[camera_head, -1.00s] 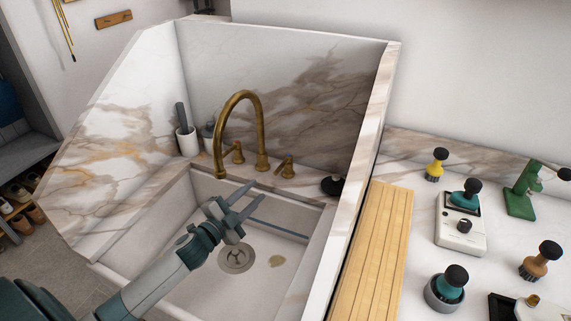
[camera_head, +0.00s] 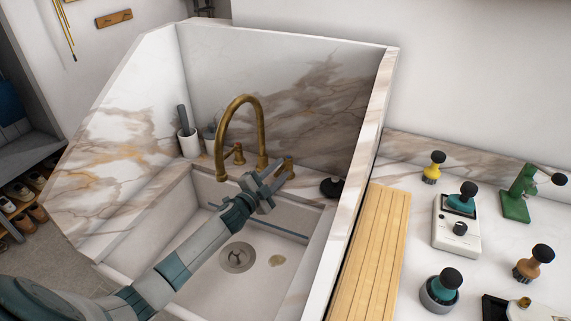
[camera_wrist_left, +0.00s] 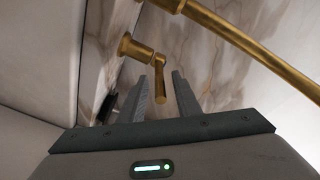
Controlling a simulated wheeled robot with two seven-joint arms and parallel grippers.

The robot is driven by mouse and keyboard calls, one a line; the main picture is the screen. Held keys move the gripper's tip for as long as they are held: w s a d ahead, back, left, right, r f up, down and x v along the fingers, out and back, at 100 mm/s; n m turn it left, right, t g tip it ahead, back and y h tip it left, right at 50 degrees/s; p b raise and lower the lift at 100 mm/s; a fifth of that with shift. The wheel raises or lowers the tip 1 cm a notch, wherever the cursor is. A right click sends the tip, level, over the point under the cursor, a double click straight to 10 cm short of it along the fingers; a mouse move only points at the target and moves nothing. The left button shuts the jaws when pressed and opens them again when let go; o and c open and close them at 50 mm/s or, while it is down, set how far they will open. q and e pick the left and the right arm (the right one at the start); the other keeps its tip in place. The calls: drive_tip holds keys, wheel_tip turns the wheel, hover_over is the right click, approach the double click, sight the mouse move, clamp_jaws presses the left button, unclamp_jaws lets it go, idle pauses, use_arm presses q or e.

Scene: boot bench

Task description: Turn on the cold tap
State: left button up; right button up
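A brass faucet (camera_head: 262,125) with a tall curved spout stands at the back of the sink. It has a left tap handle (camera_head: 238,153) and a right tap handle (camera_head: 289,162); I see no hot or cold marking. My left gripper (camera_head: 279,174) reaches across the sink to the right handle and partly covers it. In the left wrist view the fingers (camera_wrist_left: 159,92) are open, with the handle's lever (camera_wrist_left: 161,76) hanging between their tips. A gap shows on both sides of the lever; contact cannot be told. My right gripper is not in view.
The sink (camera_head: 207,197) has marble walls at its back and sides. A white cup (camera_head: 188,142) stands left of the faucet and a black round object (camera_head: 332,187) right of it.

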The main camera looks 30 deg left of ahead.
sight(285, 166)
use_arm(q)
drive_tip(key=shift+w+d, duration=0.15)
drive_tip(key=shift+w, duration=0.75)
drive_tip(key=shift+w+d, duration=0.1)
drive_tip(key=shift+w, duration=0.75)
drive_tip(key=shift+r, duration=0.1)
clamp_jaws()
